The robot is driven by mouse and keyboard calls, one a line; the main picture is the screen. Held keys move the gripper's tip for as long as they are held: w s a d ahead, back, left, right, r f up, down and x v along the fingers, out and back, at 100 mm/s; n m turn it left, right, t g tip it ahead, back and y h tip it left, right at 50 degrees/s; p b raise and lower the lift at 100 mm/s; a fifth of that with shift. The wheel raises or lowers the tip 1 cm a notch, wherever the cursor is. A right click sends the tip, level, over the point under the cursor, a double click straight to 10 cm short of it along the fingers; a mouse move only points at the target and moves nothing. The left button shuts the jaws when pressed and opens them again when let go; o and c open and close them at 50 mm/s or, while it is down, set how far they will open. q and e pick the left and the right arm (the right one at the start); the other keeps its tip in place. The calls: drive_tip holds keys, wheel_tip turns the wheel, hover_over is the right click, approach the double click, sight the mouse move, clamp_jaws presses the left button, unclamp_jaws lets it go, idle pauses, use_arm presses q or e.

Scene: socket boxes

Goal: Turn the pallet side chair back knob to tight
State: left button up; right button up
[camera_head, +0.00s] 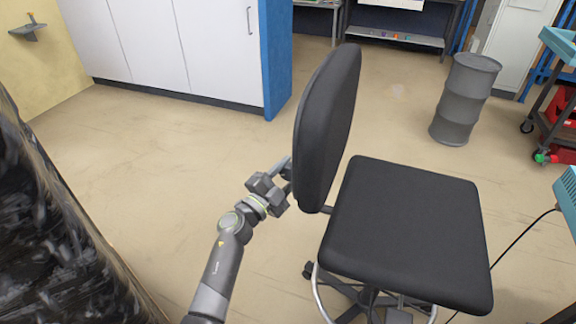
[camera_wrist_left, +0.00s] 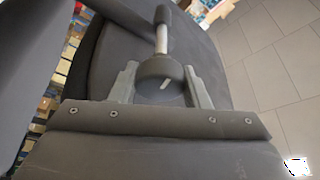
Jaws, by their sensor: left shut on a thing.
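The chair has a black backrest (camera_head: 330,125) and a black seat (camera_head: 410,225). Its back knob (camera_wrist_left: 160,72) is a dark round knob with a short white mark on its face, below a pale metal rod in the left wrist view. My left gripper (camera_head: 285,172) reaches behind the backrest from the left. In the left wrist view, the two grey fingers of my left gripper (camera_wrist_left: 161,78) sit on either side of the knob, shut on it. In the head view the knob is hidden behind the backrest and gripper. My right gripper is not in view.
A load wrapped in black film (camera_head: 50,230) stands at the left edge. White cabinets (camera_head: 190,50) with a blue end are behind. A grey drum (camera_head: 465,100) and a teal cart (camera_head: 555,110) stand at the right. The floor between the load and chair is clear.

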use_arm(q)
drive_tip(key=m+g+p, duration=0.1)
drive_tip(key=m+p, duration=0.2)
drive_tip(key=shift+r+p, duration=0.2)
drive_tip(key=shift+p, duration=0.1)
drive_tip(key=shift+f+m+g+p, duration=0.2)
drive_tip(key=shift+m+g+p, duration=0.2)
drive_tip(key=shift+m+p, duration=0.55)
drive_tip(key=o, duration=1)
drive_tip(key=v, duration=1.7)
drive_tip(key=shift+s+a, duration=0.1)
drive_tip(key=shift+s, duration=0.1)
